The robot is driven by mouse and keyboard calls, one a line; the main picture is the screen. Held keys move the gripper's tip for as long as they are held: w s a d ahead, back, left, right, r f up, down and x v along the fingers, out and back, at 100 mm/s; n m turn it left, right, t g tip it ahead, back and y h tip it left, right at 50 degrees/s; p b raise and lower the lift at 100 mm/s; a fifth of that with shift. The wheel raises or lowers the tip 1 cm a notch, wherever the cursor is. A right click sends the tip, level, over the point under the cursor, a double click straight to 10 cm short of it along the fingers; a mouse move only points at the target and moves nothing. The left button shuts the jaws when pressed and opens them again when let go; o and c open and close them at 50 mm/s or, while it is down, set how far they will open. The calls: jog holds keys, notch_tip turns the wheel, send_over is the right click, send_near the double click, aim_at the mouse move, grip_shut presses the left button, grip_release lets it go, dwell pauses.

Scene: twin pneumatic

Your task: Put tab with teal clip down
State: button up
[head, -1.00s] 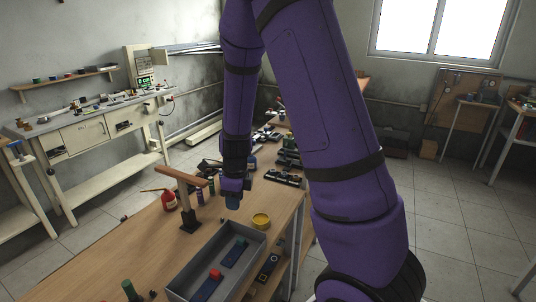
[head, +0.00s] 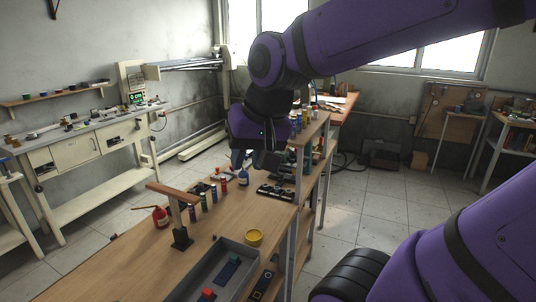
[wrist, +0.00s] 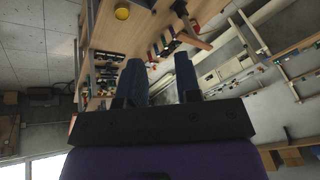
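A dark blue tab with a teal clip (head: 232,263) lies inside the grey tray (head: 198,265) near the bottom of the head view. Another tab with a red clip (head: 207,295) lies in the same tray, nearer the picture's lower edge. My gripper (head: 242,159) is raised above the far part of the bench, well away from the tray. In the wrist view its two blue-grey fingers (wrist: 161,78) stand apart with nothing seen between them. The tray is not clearly seen in the wrist view.
A wooden-armed stand (head: 181,235), a red oil can (head: 160,217) and several small bottles stand farther left and back. A black rack (head: 275,193) lies on the far bench. Bare bench top lies left of the tray.

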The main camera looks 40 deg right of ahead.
jog(key=s+n, duration=0.1)
jog(key=s+r+n, duration=0.1)
jog(key=s+n, duration=0.1)
jog(key=s+r+n, duration=0.1)
jog(key=s, duration=0.1)
jog(key=shift+s+n+t+h, duration=0.15)
jog(key=shift+n+t+h, duration=0.15)
jog(key=shift+t+h, duration=0.1)
dwell(0.8)
